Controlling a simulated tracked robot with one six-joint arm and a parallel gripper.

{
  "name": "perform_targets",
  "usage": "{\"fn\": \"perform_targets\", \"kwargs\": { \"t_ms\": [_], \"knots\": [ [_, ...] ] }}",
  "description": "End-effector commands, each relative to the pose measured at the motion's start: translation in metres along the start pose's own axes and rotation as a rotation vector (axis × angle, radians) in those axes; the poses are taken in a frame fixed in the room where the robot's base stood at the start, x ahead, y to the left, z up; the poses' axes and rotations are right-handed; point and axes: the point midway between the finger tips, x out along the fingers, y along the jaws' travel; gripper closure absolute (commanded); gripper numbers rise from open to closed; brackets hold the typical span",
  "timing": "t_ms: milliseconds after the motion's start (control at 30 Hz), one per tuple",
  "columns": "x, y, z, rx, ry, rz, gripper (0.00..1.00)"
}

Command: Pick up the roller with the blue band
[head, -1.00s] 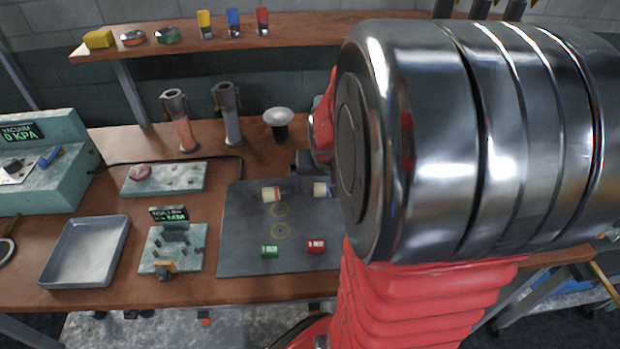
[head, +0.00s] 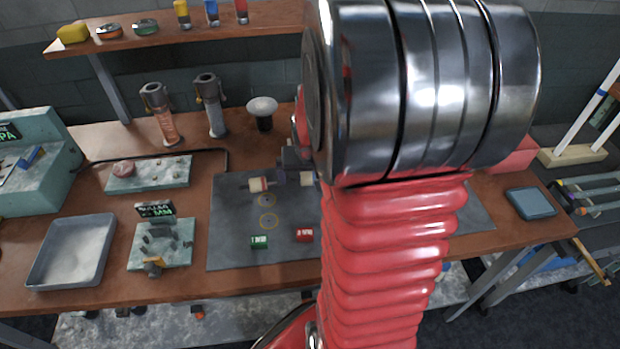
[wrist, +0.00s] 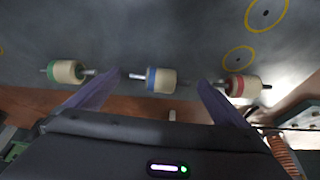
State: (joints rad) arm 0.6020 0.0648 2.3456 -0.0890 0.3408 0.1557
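The roller with the blue band (wrist: 160,80) lies on the grey mat in the wrist view, cream-coloured with a metal axle. My gripper (wrist: 158,88) is open, one finger to each side of this roller, with visible gaps; I cannot tell its height above the mat. A roller with a green band (wrist: 68,71) lies outside the left finger. One with a red band (wrist: 243,86) lies outside the right finger. In the head view, the red-banded roller (head: 258,184) and another pale roller (head: 306,178) show beside my gripper; my arm hides the rest.
A metal tray (head: 72,250) and a gauge stand (head: 162,240) are to the left.

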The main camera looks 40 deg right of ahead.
Motion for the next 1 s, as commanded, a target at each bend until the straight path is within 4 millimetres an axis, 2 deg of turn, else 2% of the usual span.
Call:
{"fn": "perform_targets", "kwargs": {
  "t_ms": [67, 600, 867, 1000],
  "knots": [
    [-0.0001, -0.0001, 0.0, 0.0, 0.0, 0.0, 0.06],
    [-0.0001, -0.0003, 0.0001, 0.0, 0.0, 0.0, 0.44],
    [-0.0009, -0.0004, -0.0005, -0.001, 0.001, 0.0, 0.45],
    [-0.0074, -0.0004, -0.0037, -0.001, 0.002, 0.0, 0.45]
  ]
}}
